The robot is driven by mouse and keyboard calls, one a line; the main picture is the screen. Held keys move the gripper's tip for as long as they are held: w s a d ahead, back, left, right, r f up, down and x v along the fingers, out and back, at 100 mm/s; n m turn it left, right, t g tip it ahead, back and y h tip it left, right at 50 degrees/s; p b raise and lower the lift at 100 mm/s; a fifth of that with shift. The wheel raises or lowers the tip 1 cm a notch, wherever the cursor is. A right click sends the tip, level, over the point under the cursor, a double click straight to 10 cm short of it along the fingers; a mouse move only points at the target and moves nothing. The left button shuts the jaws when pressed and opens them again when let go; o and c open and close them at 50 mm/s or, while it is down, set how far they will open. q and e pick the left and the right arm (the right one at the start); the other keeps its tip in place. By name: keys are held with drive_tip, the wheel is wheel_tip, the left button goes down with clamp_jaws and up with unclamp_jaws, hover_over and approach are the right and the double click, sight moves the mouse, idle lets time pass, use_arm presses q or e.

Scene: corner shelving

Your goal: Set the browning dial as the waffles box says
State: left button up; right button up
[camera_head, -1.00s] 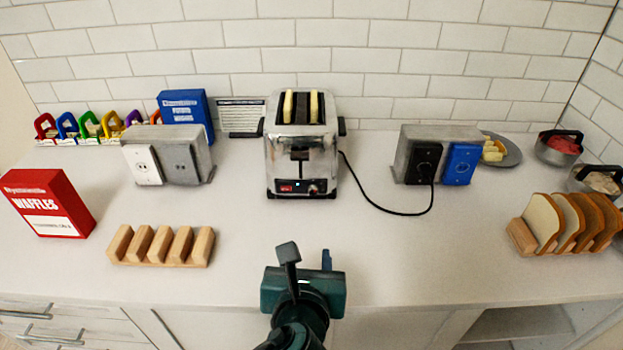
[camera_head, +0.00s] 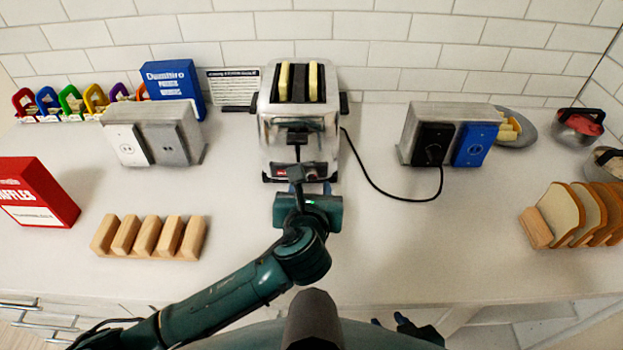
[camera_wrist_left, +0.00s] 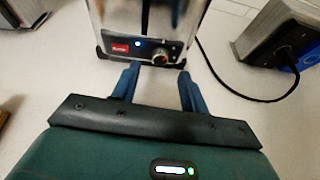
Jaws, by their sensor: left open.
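The chrome toaster (camera_head: 297,132) stands at the back centre with two pale slices in its slots. In the left wrist view its front panel (camera_wrist_left: 140,48) shows a red label, a lit blue light and the round browning dial (camera_wrist_left: 161,59). My left gripper (camera_head: 311,184) is open in front of the panel. In the wrist view its two blue fingers (camera_wrist_left: 157,78) are spread below the dial, apart from it. The dial is hidden by the gripper in the head view. The red waffles box (camera_head: 38,190) stands at the left; its small print is unreadable. Part of my right gripper (camera_head: 408,328) shows at the bottom.
A wooden rack (camera_head: 150,238) lies front left, a bread rack (camera_head: 575,215) at the right. Outlet boxes (camera_head: 150,135) (camera_head: 455,112) flank the toaster; its black cord (camera_head: 375,180) curves right. A blue box (camera_head: 172,88) and a sign (camera_head: 232,88) stand behind. The counter's front middle is clear.

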sight(312, 177)
use_arm(q)
drive_tip(key=shift+x, duration=2.05)
drive_tip(key=shift+c, duration=0.2)
clamp_jaws()
